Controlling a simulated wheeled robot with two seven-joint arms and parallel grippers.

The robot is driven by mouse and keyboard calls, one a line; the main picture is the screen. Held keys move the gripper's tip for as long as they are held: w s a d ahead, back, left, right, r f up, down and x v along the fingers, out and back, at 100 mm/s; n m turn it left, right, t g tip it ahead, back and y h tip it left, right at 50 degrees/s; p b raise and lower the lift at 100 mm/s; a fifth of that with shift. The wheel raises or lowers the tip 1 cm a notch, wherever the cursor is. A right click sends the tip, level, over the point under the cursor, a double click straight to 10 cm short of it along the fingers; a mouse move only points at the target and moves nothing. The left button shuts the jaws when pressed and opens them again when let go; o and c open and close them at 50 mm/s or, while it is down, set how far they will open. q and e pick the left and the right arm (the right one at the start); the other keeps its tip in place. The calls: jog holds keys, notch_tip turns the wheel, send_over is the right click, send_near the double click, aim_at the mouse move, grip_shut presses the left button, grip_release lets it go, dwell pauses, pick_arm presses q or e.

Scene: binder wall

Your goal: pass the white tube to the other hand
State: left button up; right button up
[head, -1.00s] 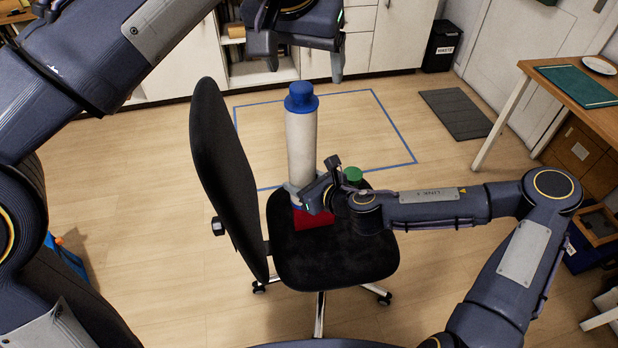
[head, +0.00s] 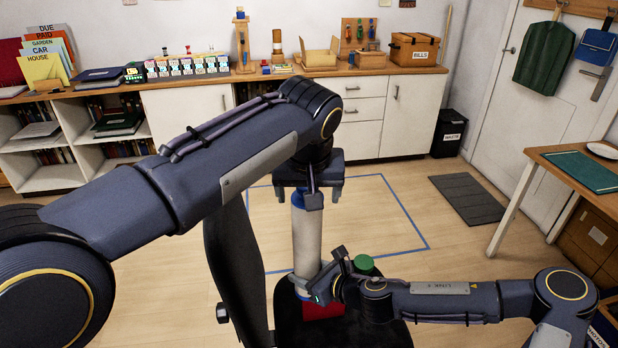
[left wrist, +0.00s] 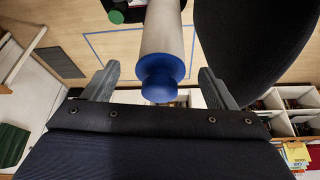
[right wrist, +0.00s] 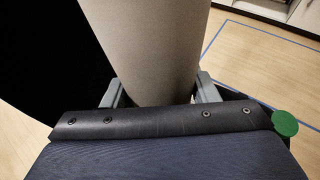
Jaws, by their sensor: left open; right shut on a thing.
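The white tube (head: 306,240) stands upright above the black chair seat, its blue cap at the top. My right gripper (head: 316,283) is shut on the tube's lower part; in the right wrist view the tube (right wrist: 150,45) lies between the fingers (right wrist: 155,92). My left gripper (head: 311,190) is open over the top of the tube. In the left wrist view the blue cap (left wrist: 161,82) is between the spread fingers (left wrist: 158,80), with a gap on both sides. The head view hides part of the cap behind the left gripper.
The chair back (head: 235,275) rises close to the left of the tube. A green round lid (head: 364,262) and a red thing (head: 322,311) are by the right gripper. A blue outline (head: 410,222) marks clear floor behind. A counter (head: 385,72) runs along the far wall.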

pick_arm(q)
jog(key=x, duration=0.5)
jog(key=shift+w+f, duration=0.15)
jog(key=shift+f, duration=0.2)
jog(key=c, duration=1)
jog(key=o, duration=1)
